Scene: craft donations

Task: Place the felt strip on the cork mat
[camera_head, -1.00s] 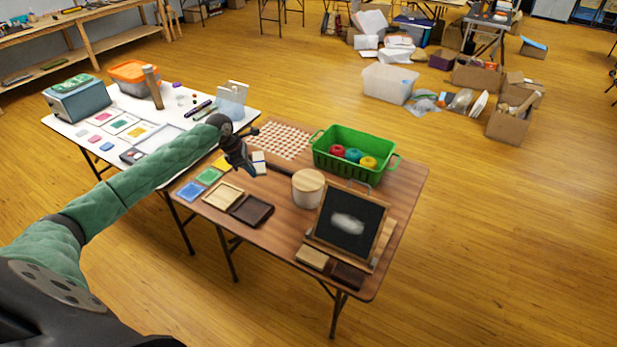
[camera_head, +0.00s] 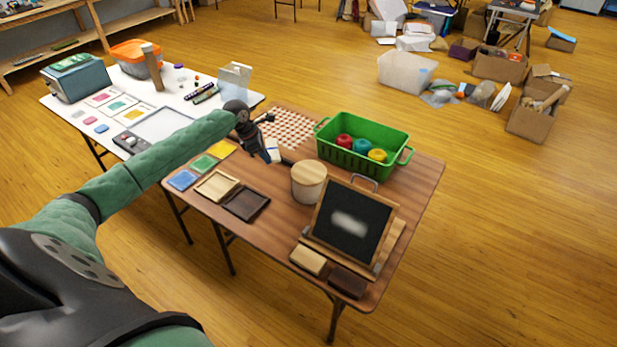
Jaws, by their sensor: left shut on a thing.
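My left gripper (camera_head: 264,156) reaches over the brown table, pointing down, near the checkered cloth and the yellow square. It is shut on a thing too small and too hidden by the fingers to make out. A small pale white-and-blue piece (camera_head: 274,151) shows beside the fingers; I cannot tell whether it is held or lies behind them. I cannot clearly pick out the felt strip or the cork mat. My right gripper is not in view.
The brown table (camera_head: 410,200) bears a red-and-white checkered cloth (camera_head: 289,127), green basket (camera_head: 338,157), lidded tub (camera_head: 308,183), small blackboard (camera_head: 350,222), light tray (camera_head: 217,185) and dark tray (camera_head: 246,203). A white table (camera_head: 85,121) adjoins at left.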

